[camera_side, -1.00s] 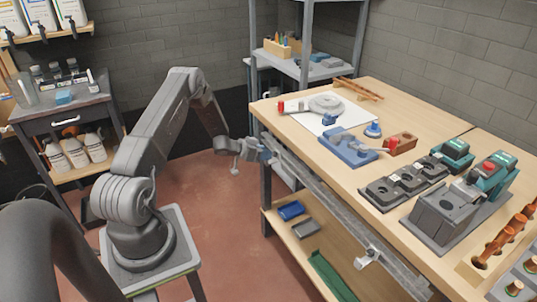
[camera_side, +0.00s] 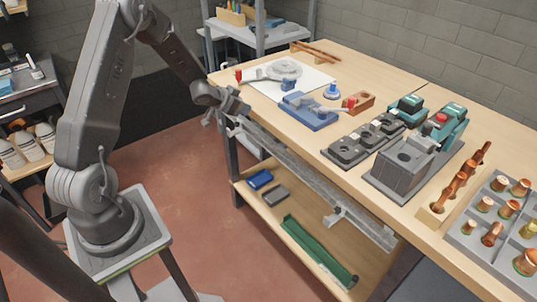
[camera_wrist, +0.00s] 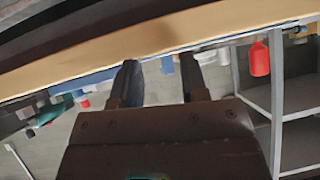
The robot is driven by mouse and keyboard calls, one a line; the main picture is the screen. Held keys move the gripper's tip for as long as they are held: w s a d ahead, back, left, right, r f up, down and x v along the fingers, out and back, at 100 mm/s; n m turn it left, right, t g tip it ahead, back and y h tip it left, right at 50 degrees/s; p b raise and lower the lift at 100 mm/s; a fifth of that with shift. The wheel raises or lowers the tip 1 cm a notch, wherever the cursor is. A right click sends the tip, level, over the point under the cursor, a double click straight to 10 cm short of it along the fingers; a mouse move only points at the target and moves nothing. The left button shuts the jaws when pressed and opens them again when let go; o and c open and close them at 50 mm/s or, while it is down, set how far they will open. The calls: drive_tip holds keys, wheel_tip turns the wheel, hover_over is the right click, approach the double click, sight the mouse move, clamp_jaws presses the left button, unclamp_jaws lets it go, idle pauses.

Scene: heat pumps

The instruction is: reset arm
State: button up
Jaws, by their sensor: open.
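My gripper (camera_side: 226,104) is at the left front edge of the wooden workbench (camera_side: 385,78) in the side view, close to the bench corner. I cannot tell whether it touches the edge. In the wrist view my gripper's two dark fingers (camera_wrist: 160,82) stand apart with nothing between them. The bench (camera_wrist: 95,70) crosses the top of that view as a slanted band, and the picture looks upside down.
On the bench are a blue fixture (camera_side: 308,112), a dark base (camera_side: 362,141), a grey housing (camera_side: 405,158) and a copper-pipe rack (camera_side: 462,180). A rail (camera_side: 310,185) runs along the front. A metal shelf (camera_side: 262,38) stands behind. Open floor (camera_side: 185,170) lies left.

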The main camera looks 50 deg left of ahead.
drive_tip(key=s+d+r+g+y, duration=0.1)
drive_tip(key=s+d+r, duration=0.2)
drive_tip(key=d+r, duration=0.25)
drive_tip(key=s+d+r+n+y, duration=0.1)
drive_tip(key=s+d+r, duration=0.1)
drive_tip(key=d+r, duration=0.35)
drive_tip(key=s+d+r+g+y, duration=0.1)
drive_tip(key=s+d+r, duration=0.2)
drive_tip(key=r, duration=0.5)
drive_tip(key=s+d+r+g+h, duration=0.1)
drive_tip(key=s+d+h, duration=0.1)
drive_tip(key=s+d, duration=0.5)
drive_tip(key=s+d+r+m+g+h, duration=0.1)
drive_tip(key=s+d+h, duration=0.1)
drive_tip(key=s+d, duration=0.5)
drive_tip(key=s, duration=0.5)
drive_tip(key=shift+s+d+r+g, duration=0.15)
drive_tip(key=shift+s+r+g, duration=0.05)
drive_tip(key=shift+r+g, duration=0.2)
